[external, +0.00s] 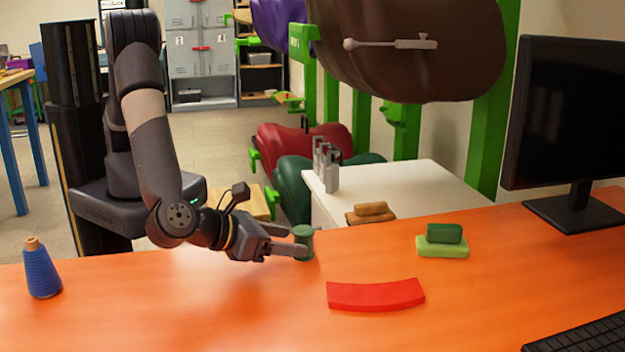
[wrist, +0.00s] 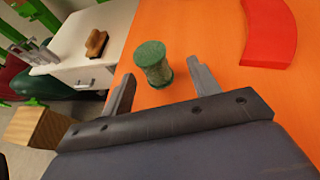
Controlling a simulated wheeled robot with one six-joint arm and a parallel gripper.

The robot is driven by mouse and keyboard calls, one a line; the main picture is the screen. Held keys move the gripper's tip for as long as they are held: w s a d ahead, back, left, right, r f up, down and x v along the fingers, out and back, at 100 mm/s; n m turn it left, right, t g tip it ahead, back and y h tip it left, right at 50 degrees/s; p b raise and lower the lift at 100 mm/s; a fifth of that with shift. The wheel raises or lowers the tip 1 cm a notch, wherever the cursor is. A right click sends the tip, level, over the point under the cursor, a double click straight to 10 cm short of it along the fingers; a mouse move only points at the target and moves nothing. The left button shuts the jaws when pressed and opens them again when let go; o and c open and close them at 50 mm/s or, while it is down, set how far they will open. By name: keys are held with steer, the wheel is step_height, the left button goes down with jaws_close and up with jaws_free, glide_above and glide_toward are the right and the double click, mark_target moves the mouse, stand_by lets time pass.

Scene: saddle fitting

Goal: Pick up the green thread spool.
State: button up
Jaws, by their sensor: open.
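The green thread spool (external: 303,243) stands upright on the orange table, close to its far edge. My gripper (external: 288,248) is low over the table at the spool, its fingers pointing right. In the wrist view the spool (wrist: 152,64) shows just ahead of and partly between the two fingertips (wrist: 160,78). The jaws are open and hold nothing. I cannot tell whether a finger touches the spool.
A red curved piece (external: 375,294) lies right of the spool. Green blocks (external: 442,241) are stacked farther right, near a monitor (external: 570,120) and keyboard (external: 585,335). A blue thread cone (external: 42,268) stands far left. A white cabinet (external: 430,185) is behind the table.

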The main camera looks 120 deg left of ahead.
mark_target(312, 239)
steer(key=x, duration=0.6)
steer(key=shift+s+a+r+p, duration=0.15)
steer(key=shift+a+p, duration=0.15)
steer(key=shift+a, duration=0.2)
steer(key=c, duration=1.1)
